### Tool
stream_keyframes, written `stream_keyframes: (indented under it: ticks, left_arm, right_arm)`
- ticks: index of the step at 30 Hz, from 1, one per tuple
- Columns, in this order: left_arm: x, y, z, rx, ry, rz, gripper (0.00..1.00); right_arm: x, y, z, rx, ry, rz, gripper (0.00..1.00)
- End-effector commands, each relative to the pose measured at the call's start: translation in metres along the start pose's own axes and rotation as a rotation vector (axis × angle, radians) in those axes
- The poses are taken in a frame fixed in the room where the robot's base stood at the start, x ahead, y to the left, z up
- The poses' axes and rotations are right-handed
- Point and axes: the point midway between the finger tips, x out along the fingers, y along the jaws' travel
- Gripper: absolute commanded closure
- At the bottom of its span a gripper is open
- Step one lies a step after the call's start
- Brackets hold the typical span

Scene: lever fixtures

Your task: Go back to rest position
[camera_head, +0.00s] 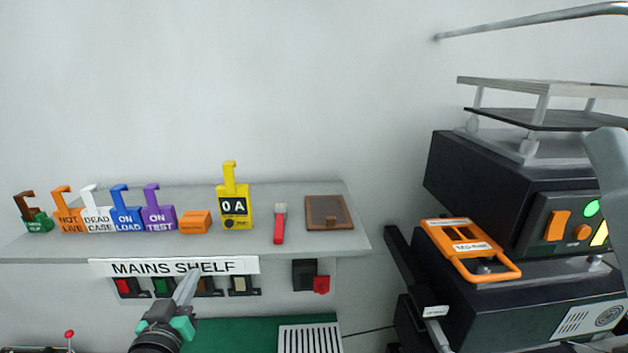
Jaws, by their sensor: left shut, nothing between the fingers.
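My left gripper (186,288) comes up from the bottom left, with its grey fingers together and green pads at their base. It is shut and empty, in front of the switches below the shelf. It overlaps the lower edge of the "MAINS SHELF" label (130,268) in the picture; I cannot tell whether it touches anything. My right gripper is not in view. A grey shape at the right edge cannot be made out clearly.
The grey shelf (355,240) carries several coloured tags, a yellow "0 A" meter (235,205), a red-handled brush (280,224) and a brown tray (328,213). Black machines (475,185) stand at right, with an orange-handled frame (468,250). The wall above the shelf is clear.

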Motion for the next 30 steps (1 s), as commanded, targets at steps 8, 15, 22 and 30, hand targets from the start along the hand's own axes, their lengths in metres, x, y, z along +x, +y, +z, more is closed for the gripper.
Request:
stream_keyframes:
  ticks: [8, 15, 22, 30]
  left_arm:
    - [-0.090, 0.076, -0.193, 0.001, 0.436, 0.156, 1.00]
    - [-0.215, 0.093, -0.296, 0.007, 0.784, 0.226, 1.00]
    - [-0.258, 0.090, -0.310, 0.051, 0.878, 0.223, 1.00]
    - [-0.257, 0.090, -0.310, 0.057, 0.876, 0.219, 1.00]
  right_arm:
    - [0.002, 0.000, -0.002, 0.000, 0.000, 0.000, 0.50]
    - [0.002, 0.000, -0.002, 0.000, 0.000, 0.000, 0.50]
    - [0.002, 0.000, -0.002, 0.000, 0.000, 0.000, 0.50]
    - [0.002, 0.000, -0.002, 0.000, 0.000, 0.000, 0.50]
